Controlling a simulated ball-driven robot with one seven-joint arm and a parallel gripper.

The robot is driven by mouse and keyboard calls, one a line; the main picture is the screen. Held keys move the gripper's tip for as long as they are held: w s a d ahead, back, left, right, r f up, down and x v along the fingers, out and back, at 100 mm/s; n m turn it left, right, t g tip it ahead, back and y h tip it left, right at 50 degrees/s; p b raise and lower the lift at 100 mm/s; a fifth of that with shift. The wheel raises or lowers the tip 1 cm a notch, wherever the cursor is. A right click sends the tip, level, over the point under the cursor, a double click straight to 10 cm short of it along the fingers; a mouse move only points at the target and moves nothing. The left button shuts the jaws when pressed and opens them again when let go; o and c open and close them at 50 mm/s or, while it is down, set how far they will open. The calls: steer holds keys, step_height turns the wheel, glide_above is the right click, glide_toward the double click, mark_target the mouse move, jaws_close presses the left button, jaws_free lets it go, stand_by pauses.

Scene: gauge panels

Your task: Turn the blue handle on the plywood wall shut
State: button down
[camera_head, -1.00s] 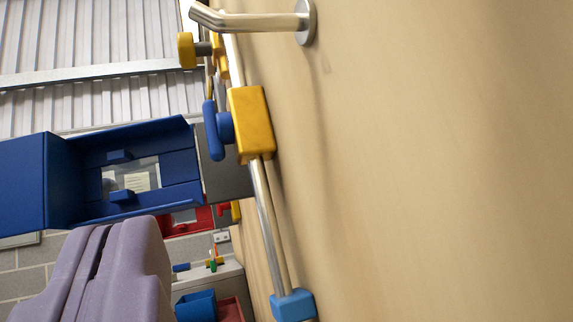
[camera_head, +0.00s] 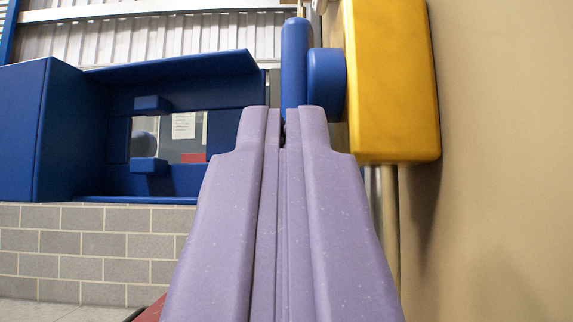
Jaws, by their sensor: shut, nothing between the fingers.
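The blue handle (camera_head: 294,62) sits on a round blue hub (camera_head: 326,83) that joins the side of a yellow valve body (camera_head: 390,80). The valve body is on a metal pipe (camera_head: 382,215) along the plywood wall (camera_head: 500,160). My gripper (camera_head: 284,112) is lilac and shut, with nothing between its fingers. Its tips are right at the lower end of the handle in the picture and cover that end. I cannot tell whether they touch it.
A blue open-fronted box (camera_head: 50,130) stands to the left of my gripper. A grey block wall (camera_head: 100,245) is below it and ribbed metal cladding (camera_head: 150,40) is behind. The plywood to the right of the valve is bare.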

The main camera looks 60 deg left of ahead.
steer(key=shift+w+a, duration=0.25)
steer(key=shift+a, duration=0.2)
steer(key=shift+w+a+f+b, duration=0.35)
steer(key=shift+a+f+b, duration=0.15)
steer(key=shift+b, duration=1.5)
steer(key=shift+a+b, duration=0.1)
steer(key=shift+b, duration=0.25)
steer(key=shift+w+a+f+b, duration=0.1)
steer(key=shift+w+a+b, duration=0.45)
steer(key=shift+b, duration=0.7)
steer(key=shift+w+a+f+b, duration=0.1)
steer(key=shift+w+a+b, duration=0.25)
steer(key=shift+a+b, duration=0.65)
steer(key=shift+d+r+b, duration=0.1)
steer(key=shift+d+b, duration=0.15)
steer(key=shift+b, duration=0.05)
